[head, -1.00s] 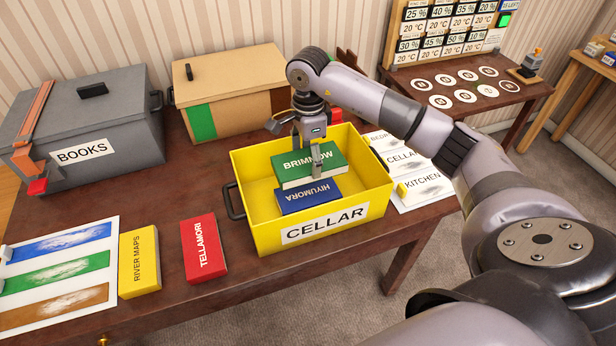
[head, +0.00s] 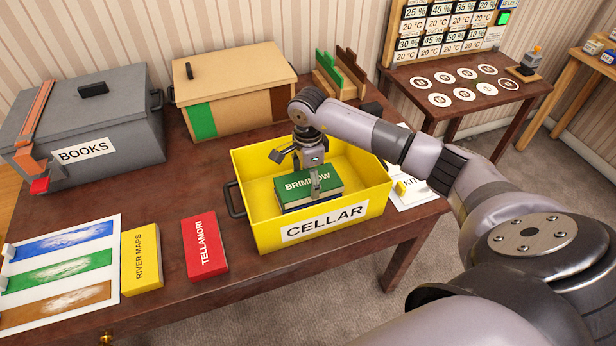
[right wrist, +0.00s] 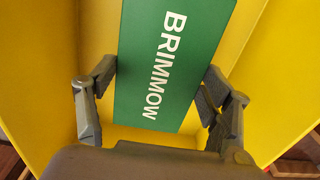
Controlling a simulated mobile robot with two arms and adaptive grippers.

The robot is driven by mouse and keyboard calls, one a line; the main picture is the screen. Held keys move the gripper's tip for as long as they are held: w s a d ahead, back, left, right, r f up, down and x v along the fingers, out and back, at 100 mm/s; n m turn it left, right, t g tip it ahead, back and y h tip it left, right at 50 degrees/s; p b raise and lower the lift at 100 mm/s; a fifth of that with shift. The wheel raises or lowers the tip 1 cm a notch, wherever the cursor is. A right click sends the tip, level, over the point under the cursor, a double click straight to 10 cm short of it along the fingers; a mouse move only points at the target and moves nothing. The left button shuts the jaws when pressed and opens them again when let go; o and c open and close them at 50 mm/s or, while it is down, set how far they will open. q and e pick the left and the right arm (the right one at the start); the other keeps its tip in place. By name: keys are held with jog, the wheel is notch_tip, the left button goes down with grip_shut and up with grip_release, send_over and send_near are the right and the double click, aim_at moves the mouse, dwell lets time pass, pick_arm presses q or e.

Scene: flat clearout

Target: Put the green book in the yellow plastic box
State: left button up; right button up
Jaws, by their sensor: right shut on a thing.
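The green book (head: 300,182), labelled BRIMMOW, is inside the yellow plastic box (head: 268,236), labelled CELLAR. It lies flat over the blue book (head: 290,209), of which only a thin edge shows; I cannot tell if they touch. My right gripper (head: 314,188) reaches into the box from above and is shut on the green book. In the right wrist view the fingers press on both long sides of the green book (right wrist: 170,70), with yellow walls around it. My left gripper is not in view.
A red book (head: 204,247) and a yellow book (head: 141,258) lie left of the box. A grey BOOKS box (head: 120,125) and a tan box (head: 240,80) stand behind. A sheet with coloured stripes (head: 62,238) lies at the left. Bare table lies between these.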

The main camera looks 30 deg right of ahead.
aim_at(308, 182)
jog(key=shift+f, duration=0.35)
jog(key=o, duration=1.4)
jog(key=shift+r, duration=0.2)
notch_tip(308, 182, up, 13)
jog(key=shift+f+b, duration=0.2)
jog(key=shift+b, duration=0.7)
